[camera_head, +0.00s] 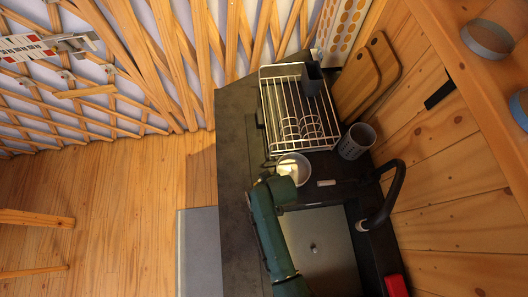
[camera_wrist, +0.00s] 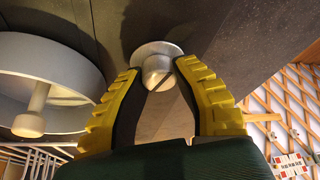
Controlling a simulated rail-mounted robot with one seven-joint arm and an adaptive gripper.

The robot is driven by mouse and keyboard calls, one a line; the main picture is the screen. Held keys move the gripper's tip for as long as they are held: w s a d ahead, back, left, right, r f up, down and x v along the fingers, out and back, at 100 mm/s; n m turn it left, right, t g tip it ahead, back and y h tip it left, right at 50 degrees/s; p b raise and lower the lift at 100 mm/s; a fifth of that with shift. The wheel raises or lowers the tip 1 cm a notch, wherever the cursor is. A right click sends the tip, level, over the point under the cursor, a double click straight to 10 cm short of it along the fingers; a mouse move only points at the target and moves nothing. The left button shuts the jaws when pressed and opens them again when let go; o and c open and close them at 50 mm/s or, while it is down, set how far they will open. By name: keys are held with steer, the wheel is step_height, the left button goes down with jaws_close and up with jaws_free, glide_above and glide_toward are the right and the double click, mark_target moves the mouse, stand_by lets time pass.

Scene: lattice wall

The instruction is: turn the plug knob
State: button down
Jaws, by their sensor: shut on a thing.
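The plug knob (camera_wrist: 157,68), a small silver rounded knob with a slot on a round silver base, shows in the wrist view on a dark grey surface. My gripper (camera_wrist: 158,80) has its two yellow-edged fingers on either side of the knob, shut on it near the fingertips. In the head view my green arm reaches over the counter; the knob and my fingertips cannot be made out there.
A pale round bowl-like vessel (camera_wrist: 50,85) is close on the left; it also shows in the head view (camera_head: 293,168). A wire dish rack (camera_head: 298,105), grey cup (camera_head: 356,141), sink (camera_head: 325,255) and black faucet (camera_head: 387,195) are nearby. The left counter strip (camera_head: 235,150) is clear.

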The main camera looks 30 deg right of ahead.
steer(key=n, duration=0.1)
steer(key=n+y, duration=0.1)
steer(key=n, duration=0.1)
steer(key=shift+s+f+n+g, duration=0.1)
steer(key=shift+f+n+g, duration=0.05)
steer(key=shift+n+g, duration=0.15)
stand_by(0.3)
steer(key=c, duration=0.7)
jaws_free()
steer(key=shift+c, duration=0.2)
steer(key=shift+r, duration=0.2)
steer(key=v, duration=1.1)
steer(key=shift+d+r, duration=0.3)
steer(key=shift+s, duration=0.1)
